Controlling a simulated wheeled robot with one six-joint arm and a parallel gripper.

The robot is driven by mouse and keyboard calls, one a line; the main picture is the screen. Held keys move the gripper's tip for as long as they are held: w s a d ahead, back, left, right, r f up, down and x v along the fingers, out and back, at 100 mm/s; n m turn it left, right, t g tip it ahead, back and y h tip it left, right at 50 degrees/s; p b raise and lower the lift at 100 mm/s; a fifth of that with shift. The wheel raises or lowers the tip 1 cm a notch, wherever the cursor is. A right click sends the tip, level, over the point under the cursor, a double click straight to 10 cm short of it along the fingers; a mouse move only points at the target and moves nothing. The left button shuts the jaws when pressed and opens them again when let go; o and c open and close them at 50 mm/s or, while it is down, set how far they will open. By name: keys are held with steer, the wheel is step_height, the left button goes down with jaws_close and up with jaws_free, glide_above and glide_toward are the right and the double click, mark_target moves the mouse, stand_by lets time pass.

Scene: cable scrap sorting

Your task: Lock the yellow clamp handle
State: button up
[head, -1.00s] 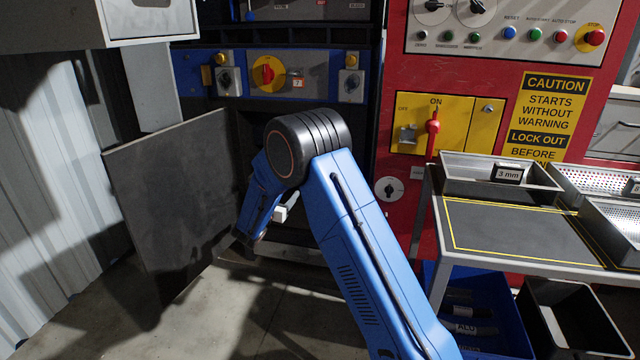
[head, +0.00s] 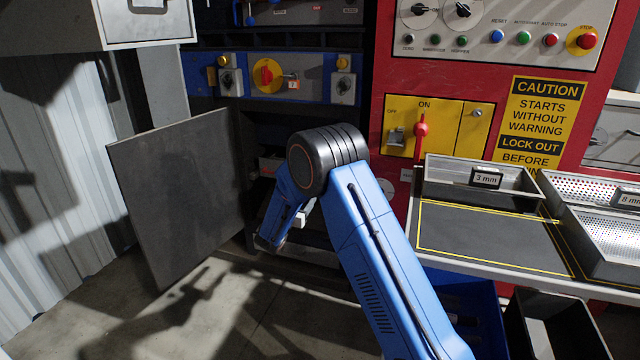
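I cannot make out a yellow clamp handle in the head view. My blue arm reaches up to its black elbow joint and bends down and away, in front of the dark cabinet opening. The far end of my arm is low and left of the elbow, beside the open dark door panel (head: 185,190). The fingers of my gripper cannot be told apart there, so whether they are open or shut, or hold anything, does not show. A small pale part shows beside the arm's end; what it is is unclear.
A blue panel has a red knob on a yellow disc (head: 267,74). The red cabinet carries a yellow plate with a red lever (head: 421,130) and a caution sign (head: 545,120). The bench (head: 480,238) at right holds metal trays, with bins below. Floor is clear at lower left.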

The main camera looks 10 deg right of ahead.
steer(key=x, duration=1.6)
steer(key=shift+w+d, duration=0.25)
steer(key=shift+w, duration=0.05)
steer(key=c, duration=1.1)
